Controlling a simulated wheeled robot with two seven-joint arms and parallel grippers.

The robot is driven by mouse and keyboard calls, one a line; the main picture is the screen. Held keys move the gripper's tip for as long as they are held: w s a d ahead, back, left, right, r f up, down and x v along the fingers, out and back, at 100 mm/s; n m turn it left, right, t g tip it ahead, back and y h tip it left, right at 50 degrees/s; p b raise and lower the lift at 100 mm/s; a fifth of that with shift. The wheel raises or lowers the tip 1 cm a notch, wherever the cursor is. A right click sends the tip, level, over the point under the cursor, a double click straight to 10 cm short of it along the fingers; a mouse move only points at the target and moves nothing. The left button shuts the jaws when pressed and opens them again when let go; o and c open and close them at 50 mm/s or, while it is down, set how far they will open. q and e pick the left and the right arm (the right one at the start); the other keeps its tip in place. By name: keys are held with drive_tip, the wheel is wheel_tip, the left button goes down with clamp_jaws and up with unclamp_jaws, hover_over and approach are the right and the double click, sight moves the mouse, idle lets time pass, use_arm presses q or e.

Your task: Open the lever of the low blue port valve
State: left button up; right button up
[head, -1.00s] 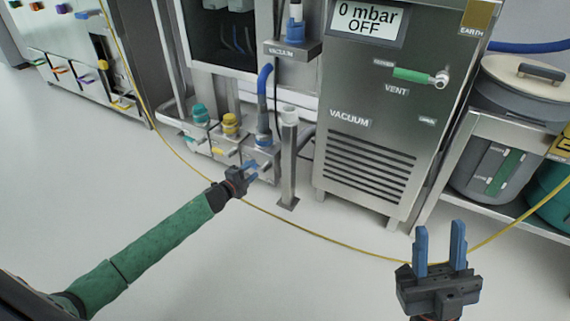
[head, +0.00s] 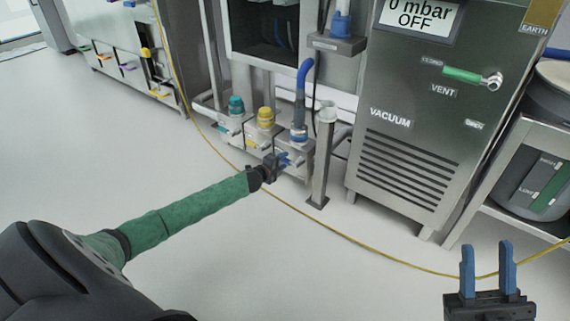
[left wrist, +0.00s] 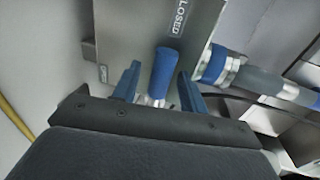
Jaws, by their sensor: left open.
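The low blue port valve (head: 299,133) is the right one of three low valves, with a blue hose rising from it. Its blue lever (left wrist: 163,72) shows in the left wrist view, below a plate marked "CLOSED". My left gripper (head: 284,161) is open at the front of this valve. In the left wrist view, its two blue fingers (left wrist: 158,88) stand on either side of the lever, with gaps visible on both sides. In the head view the gripper mostly hides the lever. My right gripper (head: 488,268) is open and empty at the lower right.
Teal (head: 236,105) and yellow (head: 265,117) valves stand left of the blue one. A metal post (head: 321,160) stands close on its right. The vacuum cabinet (head: 400,150) has a green vent lever (head: 462,75). A yellow cable (head: 350,238) crosses the open floor.

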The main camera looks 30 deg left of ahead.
use_arm(q)
drive_tip(key=shift+b+x, duration=0.3)
drive_tip(key=shift+x, duration=0.5)
drive_tip(key=shift+d, duration=0.1)
clamp_jaws()
